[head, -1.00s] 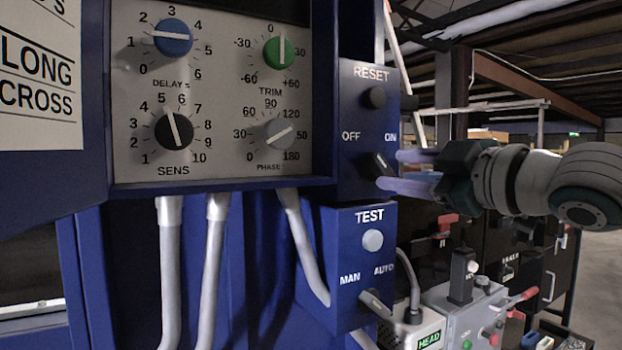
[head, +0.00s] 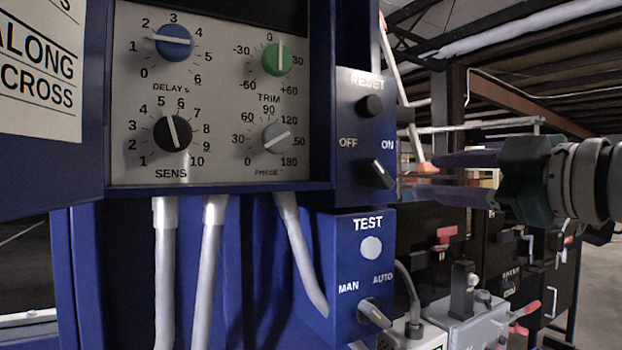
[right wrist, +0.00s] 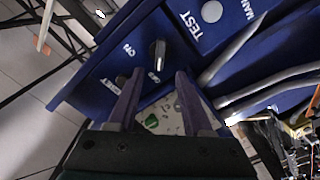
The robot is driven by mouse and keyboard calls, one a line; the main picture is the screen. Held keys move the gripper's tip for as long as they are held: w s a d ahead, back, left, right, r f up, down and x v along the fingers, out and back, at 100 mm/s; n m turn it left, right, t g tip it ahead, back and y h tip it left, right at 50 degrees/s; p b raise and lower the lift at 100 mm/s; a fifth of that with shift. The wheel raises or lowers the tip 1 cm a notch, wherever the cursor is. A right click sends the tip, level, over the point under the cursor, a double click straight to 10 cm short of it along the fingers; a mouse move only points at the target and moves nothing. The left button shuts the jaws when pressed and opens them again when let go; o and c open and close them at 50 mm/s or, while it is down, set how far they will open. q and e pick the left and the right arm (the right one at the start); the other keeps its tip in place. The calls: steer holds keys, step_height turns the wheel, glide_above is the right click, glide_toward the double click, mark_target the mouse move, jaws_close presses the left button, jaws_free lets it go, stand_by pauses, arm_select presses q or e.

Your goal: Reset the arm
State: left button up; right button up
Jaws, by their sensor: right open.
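My right gripper (head: 445,176) is open and empty, to the right of the blue switch box in the head view. Its fingers point left toward the box, with a visible gap between them and the OFF/ON switch. In the right wrist view the two parted fingers of the gripper (right wrist: 155,105) point at the box. My left gripper is not in view.
The control panel (head: 135,92) with blue, green, black and grey knobs is at left. The TEST box (head: 345,262) with a white button and MAN/AUTO switch hangs below. Grey conduits (head: 207,270) run down from the panel. A grey control box (head: 480,315) stands low at right.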

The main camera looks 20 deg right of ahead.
steer(key=s+a+f+m+g+h, duration=0.1)
steer(key=s+a+f+m+g, duration=0.2)
steer(key=f, duration=0.7)
steer(key=s+f+m+g+h, duration=0.2)
steer(key=s+f+g, duration=0.25)
steer(key=f, duration=0.45)
steer(key=s+a+f+m+g+y, duration=0.1)
steer(key=s+a+f+m+g, duration=0.1)
steer(key=s+a+f+g, duration=0.45)
steer(key=s+a+f+m+g+y, duration=0.1)
steer(key=s+a+f, duration=0.4)
steer(key=s, duration=0.5)
step_height(320, 180, up, 30)
steer(key=p, duration=2.8)
steer(key=shift+w+f+t+p, duration=0.15)
steer(key=shift+w+t+p, duration=0.15)
steer(key=shift+w+p, duration=0.1)
